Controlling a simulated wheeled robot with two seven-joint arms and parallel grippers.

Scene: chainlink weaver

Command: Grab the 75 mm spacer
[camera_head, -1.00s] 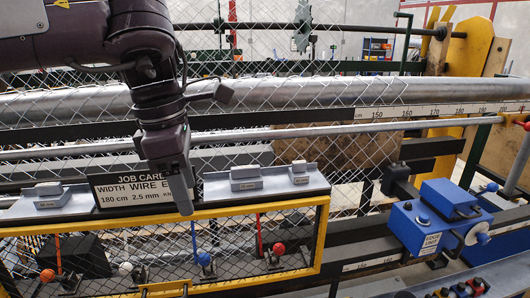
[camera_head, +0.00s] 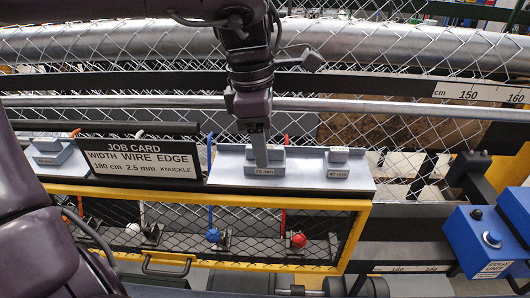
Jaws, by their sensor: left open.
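The spacer labelled 75 mm (camera_head: 276,170) is a grey stepped block on the light metal shelf (camera_head: 222,178), right of the job card. My left gripper (camera_head: 260,158) comes down from above and is open. Its visible finger reaches down in front of the spacer and hides part of its upper step. The other finger is hidden, and I cannot tell whether the finger touches the block. A smaller spacer, its label seeming to read 45 mm (camera_head: 338,174), sits to the right on the same shelf. My right gripper is not in view.
The job card (camera_head: 142,158) stands left of the shelf. Another grey spacer (camera_head: 50,157) lies beyond it. A yellow-framed mesh guard (camera_head: 358,235) is below, with chain-link mesh and a steel roller (camera_head: 400,45) behind.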

